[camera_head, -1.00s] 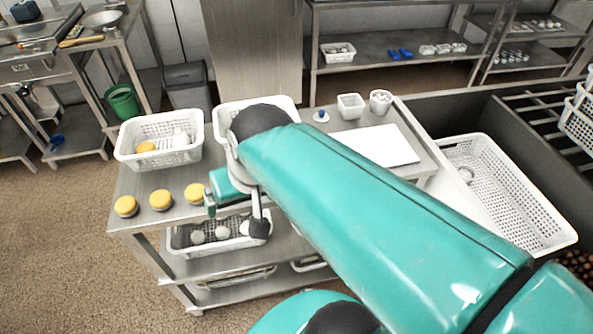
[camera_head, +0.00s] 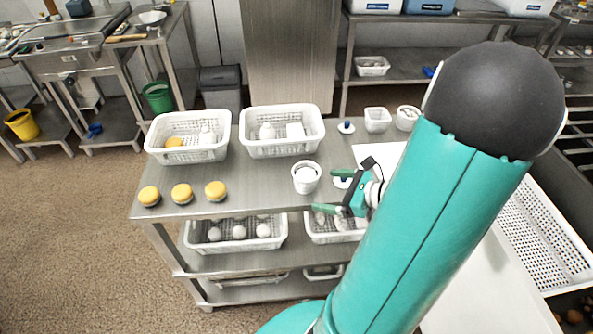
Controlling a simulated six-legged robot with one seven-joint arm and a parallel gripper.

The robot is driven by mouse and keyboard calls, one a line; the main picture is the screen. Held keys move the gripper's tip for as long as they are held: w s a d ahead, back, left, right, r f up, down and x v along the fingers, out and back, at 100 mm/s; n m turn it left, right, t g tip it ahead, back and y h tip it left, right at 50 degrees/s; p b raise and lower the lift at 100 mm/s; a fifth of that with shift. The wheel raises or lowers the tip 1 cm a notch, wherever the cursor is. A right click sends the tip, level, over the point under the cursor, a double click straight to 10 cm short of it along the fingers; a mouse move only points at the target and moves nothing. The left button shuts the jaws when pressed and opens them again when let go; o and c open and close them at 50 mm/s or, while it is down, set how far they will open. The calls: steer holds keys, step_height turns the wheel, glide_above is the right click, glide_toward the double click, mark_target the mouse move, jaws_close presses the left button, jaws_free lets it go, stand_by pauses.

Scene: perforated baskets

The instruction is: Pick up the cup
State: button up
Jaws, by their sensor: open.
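A white cup (camera_head: 306,178) stands upright on the steel table top, right of the yellow-topped jars. Something pale shows inside its mouth. My gripper (camera_head: 323,191) is just right of the cup, with its two green fingers apart and pointing left towards it. The fingers look empty of the cup, though I cannot tell the exact gap between them and it. A small white item (camera_head: 342,182) shows between or behind the fingers and is partly hidden. Another white cup-like container (camera_head: 408,118) stands at the back right of the table, with pale contents.
Two white perforated baskets (camera_head: 187,155) (camera_head: 282,150) stand at the back of the table (camera_head: 245,190). Several yellow-topped jars (camera_head: 182,193) line its front left. A square white container (camera_head: 377,120) and a blue-knobbed item (camera_head: 346,127) stand behind. Baskets fill the shelf below.

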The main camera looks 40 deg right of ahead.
mark_target(306, 179)
steer(key=w+f+m, duration=0.1)
steer(key=w, duration=0.1)
steer(key=w+d+f+m+t+h, duration=0.1)
steer(key=w, duration=0.1)
steer(key=w+d+f+m, duration=0.1)
steer(key=f, duration=0.1)
steer(key=shift+w+h, duration=0.3)
steer(key=shift+w, duration=0.1)
steer(key=shift+x, duration=2.75)
steer(key=shift+f, duration=0.1)
steer(key=c, duration=1)
